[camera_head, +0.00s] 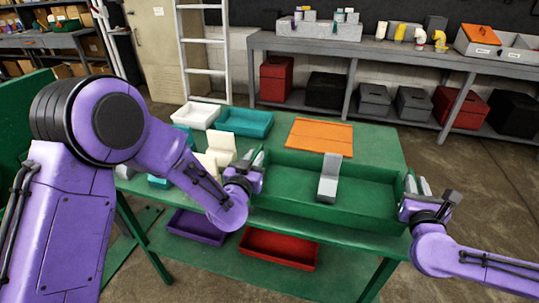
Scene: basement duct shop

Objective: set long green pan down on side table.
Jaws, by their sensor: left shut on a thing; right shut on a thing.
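The long green pan (290,194) is a shallow rectangular tray over the front part of the green side table (378,137). A light grey upright bracket-shaped piece (328,180) stands inside it, right of the middle. My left gripper (256,163) is shut on the pan's left end wall. My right gripper (416,188) is shut on the pan's right end wall. The pan looks level. I cannot tell whether its underside touches the tabletop.
An orange flat panel (320,137), a teal tray (244,123), a white tray (196,115) and a cream bracket (222,149) lie on the table. Purple (196,227) and red (278,248) trays sit on its lower shelf. A grey workbench (400,57) stands behind.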

